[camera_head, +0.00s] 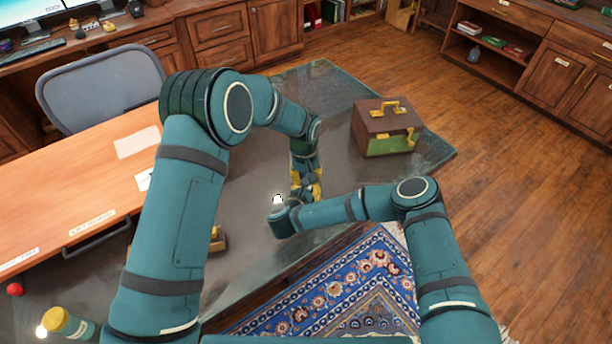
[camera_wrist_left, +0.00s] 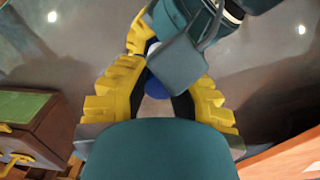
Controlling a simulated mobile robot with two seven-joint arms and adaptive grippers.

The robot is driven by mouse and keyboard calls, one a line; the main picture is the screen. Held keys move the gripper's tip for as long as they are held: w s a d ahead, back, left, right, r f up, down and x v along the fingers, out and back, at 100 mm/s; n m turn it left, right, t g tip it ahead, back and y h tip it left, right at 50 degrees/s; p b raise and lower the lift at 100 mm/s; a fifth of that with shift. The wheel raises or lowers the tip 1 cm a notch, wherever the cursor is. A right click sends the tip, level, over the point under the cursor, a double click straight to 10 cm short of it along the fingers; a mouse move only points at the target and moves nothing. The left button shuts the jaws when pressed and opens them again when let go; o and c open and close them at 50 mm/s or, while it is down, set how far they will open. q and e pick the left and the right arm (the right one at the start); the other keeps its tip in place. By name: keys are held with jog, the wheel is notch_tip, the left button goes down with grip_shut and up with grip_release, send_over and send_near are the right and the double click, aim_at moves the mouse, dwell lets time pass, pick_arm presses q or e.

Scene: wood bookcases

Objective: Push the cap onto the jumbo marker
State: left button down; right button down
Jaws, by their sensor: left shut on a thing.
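My left arm arches over the grey table (camera_head: 345,85), and its gripper points down near the table's middle. In the left wrist view, the yellow fingers of my left gripper (camera_wrist_left: 158,92) are closed around a rounded blue piece (camera_wrist_left: 158,86). I cannot tell whether this piece is the jumbo marker or its cap. My right gripper (camera_head: 308,187) meets the left one, with yellow finger parts overlapping in the head view. Its grey body (camera_wrist_left: 188,60) covers part of the blue piece in the wrist view. Its fingertips are hidden, so its opening and any grasp are unclear.
A brown and green box (camera_head: 385,140) with a gold handle stands on the table to the right. An orange desk (camera_head: 70,190) and chair (camera_head: 100,85) are at left. A yellow-topped bottle (camera_head: 70,323) is at lower left. Bare tabletop lies behind the grippers.

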pick_arm(q)
jog(key=shift+f, duration=0.2)
jog(key=c, duration=0.9)
grip_release()
jog(key=r, duration=1.2)
jog(key=shift+a, duration=0.25)
pick_arm(e)
jog(key=c, duration=1.1)
grip_release()
jog(key=shift+o, duration=0.2)
